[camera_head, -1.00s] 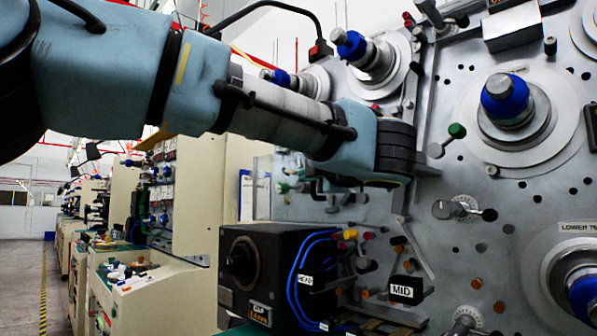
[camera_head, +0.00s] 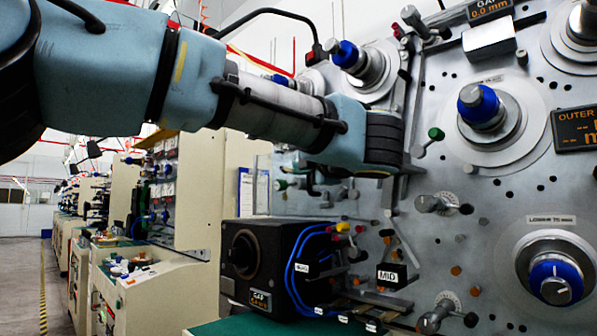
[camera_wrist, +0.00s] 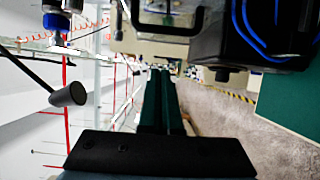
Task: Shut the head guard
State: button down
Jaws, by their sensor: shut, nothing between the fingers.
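A clear panel (camera_head: 262,185) that looks like the head guard stands upright left of the grey machine face. Its far edge and hinge are hard to make out. In the wrist view a black U-shaped handle (camera_wrist: 165,28) shows at the top, ahead of the fingers. I cannot tell for sure that it belongs to the guard. My gripper (camera_wrist: 162,78) is shut and empty, its two dark fingers side by side and apart from the handle. In the head view my arm hides the gripper.
Knobs, levers and blue-capped spindles (camera_head: 480,104) stick out from the grey machine face (camera_head: 480,245) at the right. The aisle floor (camera_head: 30,290) at the left is clear.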

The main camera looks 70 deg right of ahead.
jog(key=s+d+b, duration=0.1)
jog(key=s, duration=0.7)
jog(key=shift+f, duration=0.25)
jog(key=shift+d, duration=0.1)
